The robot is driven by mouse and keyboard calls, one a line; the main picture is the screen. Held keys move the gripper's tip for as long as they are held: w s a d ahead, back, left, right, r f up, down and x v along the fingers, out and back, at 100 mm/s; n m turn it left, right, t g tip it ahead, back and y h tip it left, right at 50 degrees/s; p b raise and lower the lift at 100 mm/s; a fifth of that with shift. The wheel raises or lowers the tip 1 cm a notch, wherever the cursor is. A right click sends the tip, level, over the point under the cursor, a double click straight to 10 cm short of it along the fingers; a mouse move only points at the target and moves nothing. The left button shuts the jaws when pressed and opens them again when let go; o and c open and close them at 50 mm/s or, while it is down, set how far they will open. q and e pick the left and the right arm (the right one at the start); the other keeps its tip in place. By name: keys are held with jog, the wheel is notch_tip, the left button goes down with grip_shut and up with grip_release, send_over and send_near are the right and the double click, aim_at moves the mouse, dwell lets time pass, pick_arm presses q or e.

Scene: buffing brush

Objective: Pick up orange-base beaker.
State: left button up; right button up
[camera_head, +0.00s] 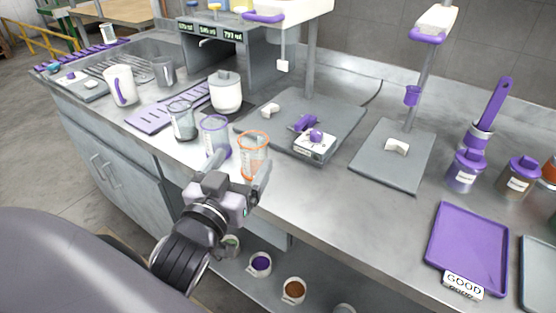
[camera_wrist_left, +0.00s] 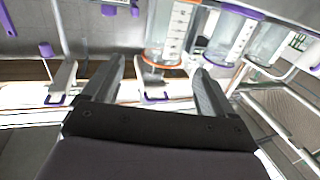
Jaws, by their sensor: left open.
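In the left wrist view the orange-base beaker (camera_wrist_left: 172,35) shows beyond the gap between the two open fingers (camera_wrist_left: 160,75). I cannot tell whether a finger touches it. My right gripper is out of view.
A purple-marked beaker (camera_head: 215,135) stands close on the left, with a dark-marked beaker (camera_head: 183,120) past it. A grey mat with a small white scale (camera_head: 314,147) lies behind right. A purple tray (camera_head: 467,245) is at right. The counter between is clear.

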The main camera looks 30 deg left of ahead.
aim_at(248, 149)
pick_arm(q)
jog(key=shift+p+x, duration=0.4)
jog(key=shift+x, duration=1.1)
jog(key=shift+p+x, duration=0.3)
jog(key=shift+x, duration=1.7)
jog(key=shift+a+r, duration=0.1)
jog(key=shift+a, duration=0.05)
jog(key=c, duration=1.4)
